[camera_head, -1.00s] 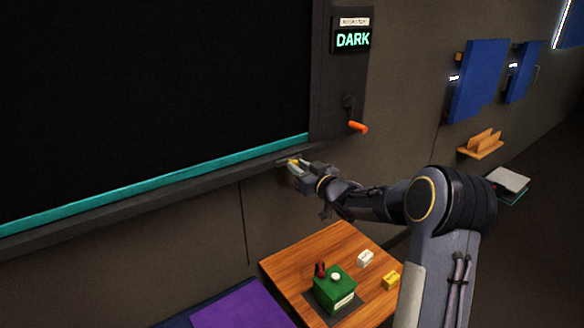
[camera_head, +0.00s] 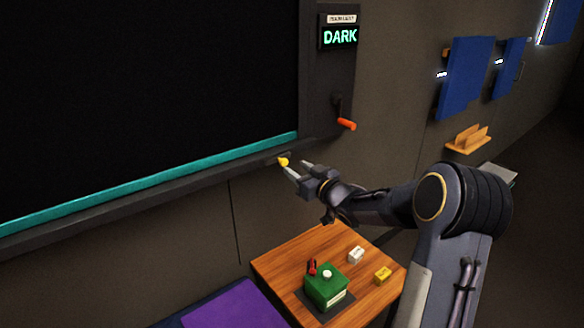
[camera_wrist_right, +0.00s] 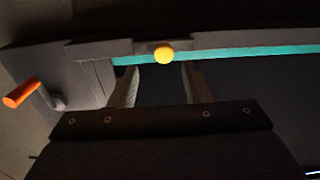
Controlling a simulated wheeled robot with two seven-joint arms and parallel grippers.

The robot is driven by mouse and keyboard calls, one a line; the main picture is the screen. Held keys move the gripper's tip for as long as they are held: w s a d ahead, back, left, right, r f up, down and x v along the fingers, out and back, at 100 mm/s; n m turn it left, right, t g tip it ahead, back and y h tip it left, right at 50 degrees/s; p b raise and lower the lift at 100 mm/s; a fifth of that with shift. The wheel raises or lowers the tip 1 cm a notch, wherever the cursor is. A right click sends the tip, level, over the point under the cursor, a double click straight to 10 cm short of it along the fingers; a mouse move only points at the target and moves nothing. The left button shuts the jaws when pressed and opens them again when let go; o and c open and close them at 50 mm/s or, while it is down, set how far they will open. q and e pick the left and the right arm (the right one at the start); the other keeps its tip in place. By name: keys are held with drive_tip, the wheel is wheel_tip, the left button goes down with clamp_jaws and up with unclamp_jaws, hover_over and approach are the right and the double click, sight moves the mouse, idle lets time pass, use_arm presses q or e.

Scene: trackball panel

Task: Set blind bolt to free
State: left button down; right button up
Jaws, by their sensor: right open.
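The blind is a large black panel (camera_head: 150,90) with a teal bottom bar (camera_head: 150,184). A small yellow knob (camera_head: 283,161), likely the bolt's, sits on the dark sill near the blind's lower right corner. It also shows in the right wrist view (camera_wrist_right: 163,55), on a small dark block at the sill. My right gripper (camera_head: 296,168) is open and empty, just right of and below the knob in the head view. In the wrist view its fingers (camera_wrist_right: 160,85) are spread, with the knob beyond the gap between them. My left gripper is not in view.
An orange-handled crank (camera_head: 346,124) is on the frame below a display reading DARK (camera_head: 339,37). Below, a wooden table (camera_head: 285,262) holds a green box (camera_head: 326,288), a white block (camera_head: 356,254) and a yellow block (camera_head: 383,275). Blue panels (camera_head: 466,78) hang at right.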

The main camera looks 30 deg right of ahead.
drive_tip(key=s, duration=0.3)
drive_tip(key=shift+s+d, duration=0.25)
drive_tip(key=shift+s, duration=0.1)
drive_tip(key=s+a+r+m+g+h+p, duration=0.2)
drive_tip(key=s+r, duration=0.1)
drive_tip(key=s, duration=0.3)
drive_tip(key=s+a+r+m+g+h+p, duration=0.1)
drive_tip(key=s+r+m+g+h+p, duration=0.15)
drive_tip(key=s, duration=0.45)
drive_tip(key=s+a+f+g+y+p, duration=0.1)
drive_tip(key=s+a+f+g+y, duration=0.1)
drive_tip(key=s+a+g, duration=0.2)
drive_tip(key=s+a+f+n+g+y+p, duration=0.1)
drive_tip(key=s+a+f+g+y+p, duration=0.1)
drive_tip(key=s+a, duration=0.9)
drive_tip(key=s+f+g+y, duration=0.1)
drive_tip(key=s, duration=0.6)
drive_tip(key=shift+s+a+g+y, duration=0.15)
drive_tip(key=shift+a+g+y, duration=0.1)
drive_tip(key=shift+g+y, duration=0.1)
drive_tip(key=shift+f, duration=0.1)
